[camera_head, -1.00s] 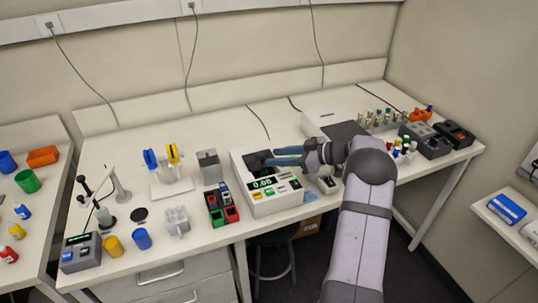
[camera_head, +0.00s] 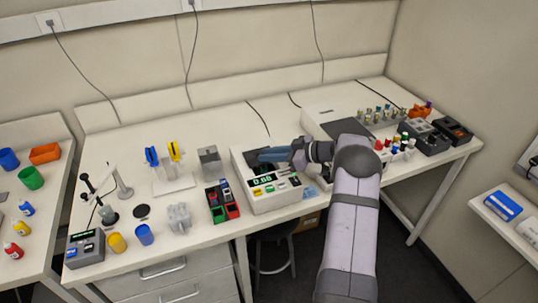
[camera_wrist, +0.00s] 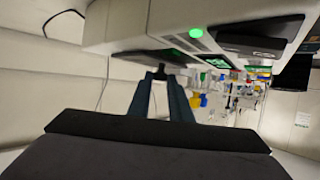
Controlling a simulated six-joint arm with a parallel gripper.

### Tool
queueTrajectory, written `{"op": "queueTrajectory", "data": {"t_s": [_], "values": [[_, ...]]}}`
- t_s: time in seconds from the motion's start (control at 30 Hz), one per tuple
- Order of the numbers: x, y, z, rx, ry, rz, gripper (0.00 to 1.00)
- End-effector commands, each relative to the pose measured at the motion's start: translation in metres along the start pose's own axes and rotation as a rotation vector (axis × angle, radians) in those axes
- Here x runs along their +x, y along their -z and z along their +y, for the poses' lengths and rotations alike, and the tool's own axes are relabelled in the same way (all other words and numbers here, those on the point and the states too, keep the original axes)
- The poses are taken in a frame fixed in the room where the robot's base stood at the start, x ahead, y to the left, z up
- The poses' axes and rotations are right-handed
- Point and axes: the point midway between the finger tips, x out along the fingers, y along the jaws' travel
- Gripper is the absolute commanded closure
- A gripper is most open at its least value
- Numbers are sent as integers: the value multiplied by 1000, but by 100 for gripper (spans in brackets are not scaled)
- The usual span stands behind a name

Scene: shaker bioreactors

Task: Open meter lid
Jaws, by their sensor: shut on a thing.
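The meter (camera_head: 275,204) is a white box with a lit green display and coloured buttons, at the middle of the bench. Its dark lid (camera_head: 255,144) is at the back of its top and appears tilted up, though my fingers partly cover the area. My gripper (camera_head: 264,156) reaches in from the right, just above the meter's top. In the wrist view my two dark blue fingers (camera_wrist: 161,78) close in on a small dark part of the lid (camera_wrist: 161,70). The exact contact is hard to see.
A rack of red and green tubes (camera_head: 222,203) stands close to the meter's left. A grey block (camera_head: 210,162) and a stand with blue and yellow pipettes (camera_head: 172,185) are farther left. A larger white device (camera_head: 322,122) stands behind my wrist on the right.

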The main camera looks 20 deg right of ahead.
Motion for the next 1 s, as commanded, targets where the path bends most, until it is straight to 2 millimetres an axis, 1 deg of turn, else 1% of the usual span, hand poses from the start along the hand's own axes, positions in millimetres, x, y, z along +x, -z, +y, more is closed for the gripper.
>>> {"op": "queueTrajectory", "data": {"t_s": [0.2,0.47,0.7,0.9,0.93,0.97,1.0], "values": [[10,-3,9,-5,0,0,100],[24,5,25,-5,-1,0,100],[26,11,28,0,-2,-1,100],[26,11,28,1,-2,-2,100],[26,11,28,1,-2,-2,77],[26,11,28,1,-2,-2,70],[26,11,28,1,-1,-2,65]]}}
